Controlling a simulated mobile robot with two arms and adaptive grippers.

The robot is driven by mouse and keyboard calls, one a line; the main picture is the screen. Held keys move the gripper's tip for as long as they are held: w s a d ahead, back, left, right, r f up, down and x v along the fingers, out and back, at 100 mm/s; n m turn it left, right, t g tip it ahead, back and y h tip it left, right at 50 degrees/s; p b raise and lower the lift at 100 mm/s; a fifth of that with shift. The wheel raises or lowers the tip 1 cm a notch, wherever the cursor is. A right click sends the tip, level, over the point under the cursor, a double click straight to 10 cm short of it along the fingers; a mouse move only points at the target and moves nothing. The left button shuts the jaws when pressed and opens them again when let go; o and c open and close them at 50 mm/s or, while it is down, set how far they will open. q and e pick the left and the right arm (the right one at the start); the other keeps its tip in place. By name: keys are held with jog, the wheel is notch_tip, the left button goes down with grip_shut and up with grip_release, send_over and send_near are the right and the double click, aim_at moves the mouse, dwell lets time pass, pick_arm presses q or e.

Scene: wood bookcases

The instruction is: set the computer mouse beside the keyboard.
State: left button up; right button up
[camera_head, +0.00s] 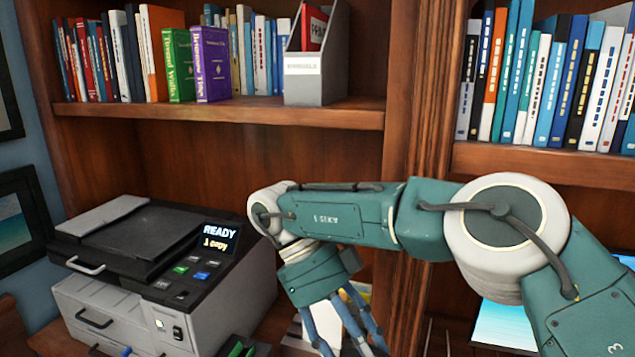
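Neither the computer mouse nor the keyboard can be made out in the head view. My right arm reaches in from the right edge and across the middle. My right gripper (345,338) hangs down from its end, just right of the printer. Its bluish fingers run to the bottom edge of the picture, so I cannot tell whether they are open or shut, or whether they hold anything. My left gripper is not in view.
A printer (120,275) reading READY stands on the lower shelf at left. Books and a grey file holder (312,75) fill the upper shelf (220,115). A wooden upright (418,90) divides the bookcases. A bright blue panel (505,322) shows partly behind my arm.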

jog(key=n+t, duration=0.1)
jog(key=n, duration=0.1)
jog(key=d+n+t+h, duration=0.1)
jog(key=shift+w+d+r+n, duration=0.15)
jog(key=shift+w+d+n, duration=0.05)
jog(key=shift+w+n, duration=0.2)
jog(key=d+r+n+t, duration=0.1)
jog(key=d+n+t, duration=0.1)
jog(key=n+t, duration=0.1)
jog(key=w+d+n+t+y, duration=0.1)
jog(key=d+n+t, duration=0.1)
jog(key=n, duration=0.4)
jog(key=w+d+r+n+t+y, duration=0.1)
jog(key=d+n+t, duration=0.1)
jog(key=n, duration=0.3)
jog(key=shift+w+d+r+t, duration=0.2)
jog(key=shift+w+r+t, duration=0.1)
jog(key=shift+t, duration=0.6)
jog(key=shift+c, duration=0.2)
jog(key=d+r+n+y, duration=0.1)
jog(key=n, duration=0.1)
jog(key=d+r+n+t+y, duration=0.1)
jog(key=d+n+y, duration=0.1)
jog(key=n, duration=0.1)
jog(key=w+d+r+n+y, duration=0.1)
jog(key=n+y, duration=0.1)
jog(key=shift+w+d+r+n+t, duration=0.1)
jog(key=shift+d+n+t, duration=0.1)
jog(key=shift+n+t, duration=0.2)
